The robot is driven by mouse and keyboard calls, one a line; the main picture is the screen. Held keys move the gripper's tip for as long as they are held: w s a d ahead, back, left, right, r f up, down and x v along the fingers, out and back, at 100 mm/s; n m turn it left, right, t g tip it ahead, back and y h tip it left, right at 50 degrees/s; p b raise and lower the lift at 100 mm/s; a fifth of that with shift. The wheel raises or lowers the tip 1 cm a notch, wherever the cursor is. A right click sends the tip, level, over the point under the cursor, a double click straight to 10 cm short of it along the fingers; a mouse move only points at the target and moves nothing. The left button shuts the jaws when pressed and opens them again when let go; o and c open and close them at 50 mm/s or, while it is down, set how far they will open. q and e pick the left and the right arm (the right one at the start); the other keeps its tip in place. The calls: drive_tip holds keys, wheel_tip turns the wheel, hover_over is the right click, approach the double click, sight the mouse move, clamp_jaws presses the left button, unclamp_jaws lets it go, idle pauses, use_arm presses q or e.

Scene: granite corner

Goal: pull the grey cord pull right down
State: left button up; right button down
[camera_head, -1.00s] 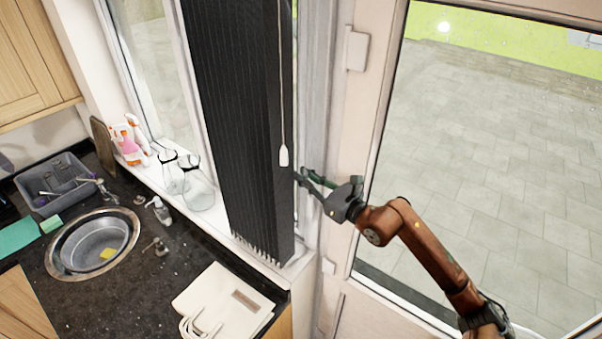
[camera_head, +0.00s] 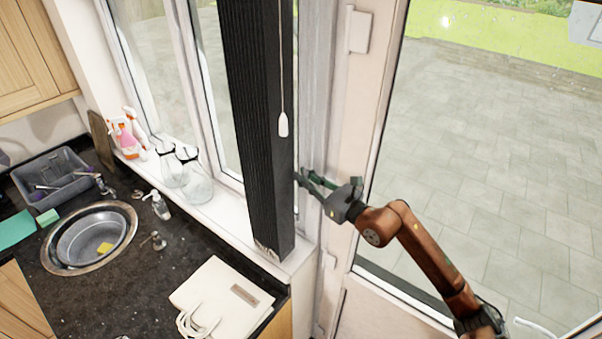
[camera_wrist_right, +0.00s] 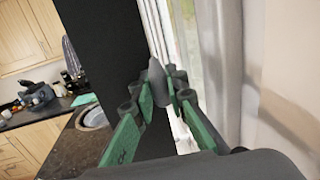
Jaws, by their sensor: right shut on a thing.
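The grey cord pull (camera_wrist_right: 157,82) shows in the right wrist view between the green fingers of my right gripper (camera_head: 306,181), which is shut on it. In the head view this grip is at the right edge of the dark blind (camera_head: 258,120), and the grey pull is too small to make out clearly. A white cord pull (camera_head: 283,126) hangs higher on its own pale cord in front of the blind. Thin pale cords run upward from the grip in the wrist view. My left gripper is not in view.
The window sill holds glass jars (camera_head: 197,186) and spray bottles (camera_head: 128,135). The counter below has a round sink (camera_head: 60,262) and a cream bag (camera_head: 222,300). A pale door frame (camera_head: 352,110) stands close to the right of my right gripper.

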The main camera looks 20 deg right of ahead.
drive_tip(key=shift+w+d+f, duration=0.1)
drive_tip(key=shift+d+f, duration=0.05)
drive_tip(key=shift+f, duration=0.25)
drive_tip(key=c, duration=2.3)
unclamp_jaws()
drive_tip(key=o, duration=0.4)
drive_tip(key=shift+w, duration=0.2)
drive_tip(key=shift+s+r, duration=0.1)
drive_tip(key=shift+s, duration=0.2)
drive_tip(key=shift+s+d, duration=0.1)
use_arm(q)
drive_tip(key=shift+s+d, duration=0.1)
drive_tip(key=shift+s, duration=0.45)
use_arm(e)
drive_tip(key=v, duration=1.1)
drive_tip(key=shift+d+r, duration=0.1)
